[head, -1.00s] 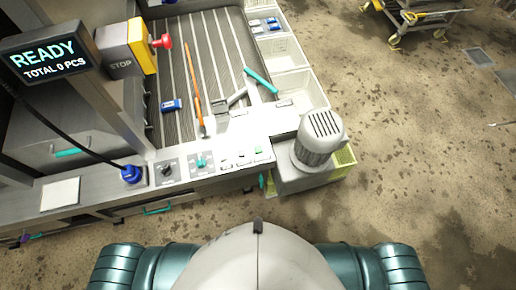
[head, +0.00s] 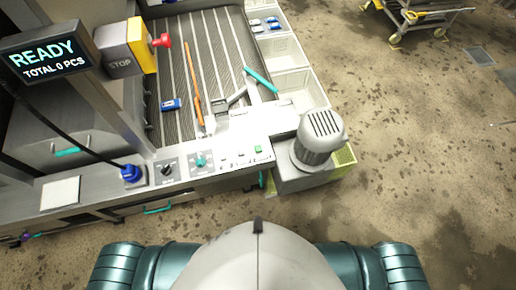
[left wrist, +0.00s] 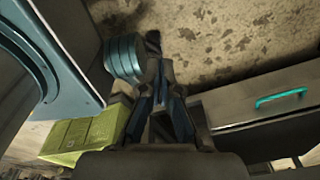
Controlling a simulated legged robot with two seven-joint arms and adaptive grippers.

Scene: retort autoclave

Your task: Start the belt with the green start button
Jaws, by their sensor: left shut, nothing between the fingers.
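The green start button (head: 258,149) is a small square at the right end of the control panel (head: 215,160), beside smaller buttons. The belt (head: 205,60) is a dark ribbed surface behind the panel. The display (head: 45,62) reads READY, TOTAL 0 PCS. My left gripper (left wrist: 158,85) shows in the left wrist view, shut and empty. A drawer front with a teal handle (left wrist: 281,98) is to its right in that view. The green button cannot be made out there. Neither gripper shows in the head view.
A red stop knob (head: 162,41) projects from a yellow box left of the belt. An orange rod (head: 193,80) and a blue item (head: 171,104) lie on the belt. A grey motor (head: 319,137) stands right of the panel. White bins (head: 290,85) line the belt's right side.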

